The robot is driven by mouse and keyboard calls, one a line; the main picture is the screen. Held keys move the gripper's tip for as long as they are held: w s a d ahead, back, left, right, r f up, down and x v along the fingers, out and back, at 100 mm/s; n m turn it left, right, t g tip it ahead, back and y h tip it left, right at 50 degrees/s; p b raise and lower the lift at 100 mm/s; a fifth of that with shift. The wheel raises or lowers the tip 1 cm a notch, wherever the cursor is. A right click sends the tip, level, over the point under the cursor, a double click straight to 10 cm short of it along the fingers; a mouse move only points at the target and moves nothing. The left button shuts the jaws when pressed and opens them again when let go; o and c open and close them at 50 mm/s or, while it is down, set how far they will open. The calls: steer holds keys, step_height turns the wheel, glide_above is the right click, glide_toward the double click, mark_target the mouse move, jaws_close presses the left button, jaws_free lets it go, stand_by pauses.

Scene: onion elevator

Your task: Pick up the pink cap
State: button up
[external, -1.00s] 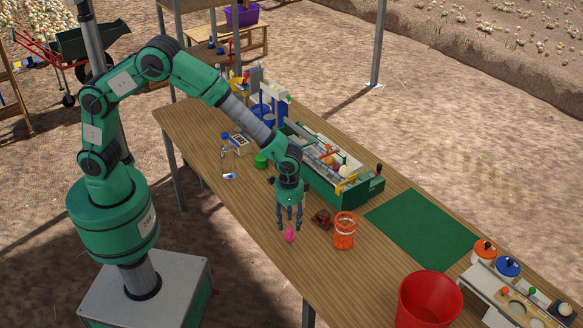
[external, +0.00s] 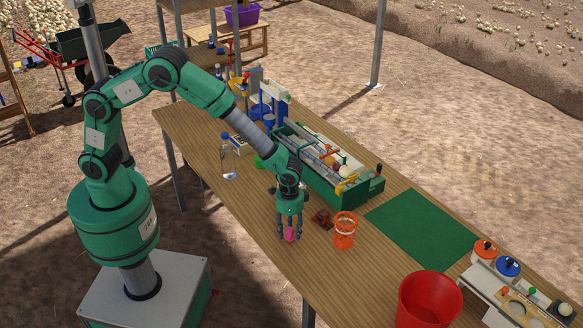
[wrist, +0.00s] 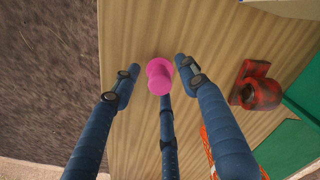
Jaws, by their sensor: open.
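The pink cap (external: 290,234) stands on the wooden table near its front edge. In the wrist view the pink cap (wrist: 159,77) lies between the ends of the blue-grey fingers. My gripper (external: 290,232) points down over the cap, with its fingers spread around it. In the wrist view my gripper (wrist: 157,80) is open, with one finger left of the cap, one right, and one below it in the picture. A gap shows on the left side. I cannot tell whether the lower finger touches the cap.
A dark red object (external: 322,219) and an orange jar-like container (external: 344,232) stand just right of my gripper. A green mat (external: 423,229) and red bucket (external: 429,300) are farther right. The table's front edge is close.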

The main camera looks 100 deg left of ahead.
mark_target(288, 229)
stand_by(0.5)
steer(key=c, duration=1)
steer(key=shift+r, duration=0.1)
steer(key=shift+r, duration=0.55)
steer(key=shift+s+r+p, duration=0.2)
steer(key=shift+r+p, duration=0.15)
steer(key=shift+r, duration=0.25)
steer(key=shift+s+r+p, duration=0.2)
steer(key=shift+r+p, duration=0.1)
steer(key=shift+r, duration=0.3)
steer(key=s, duration=0.5)
steer(key=s+r+p, duration=0.1)
steer(key=s, duration=0.4)
steer(key=s+p, duration=0.1)
steer(key=s, duration=0.4)
steer(key=shift+s+d+r, duration=0.1)
steer(key=shift+d+r, duration=0.05)
steer(key=shift+d, duration=0.05)
steer(key=shift+c, duration=0.2)
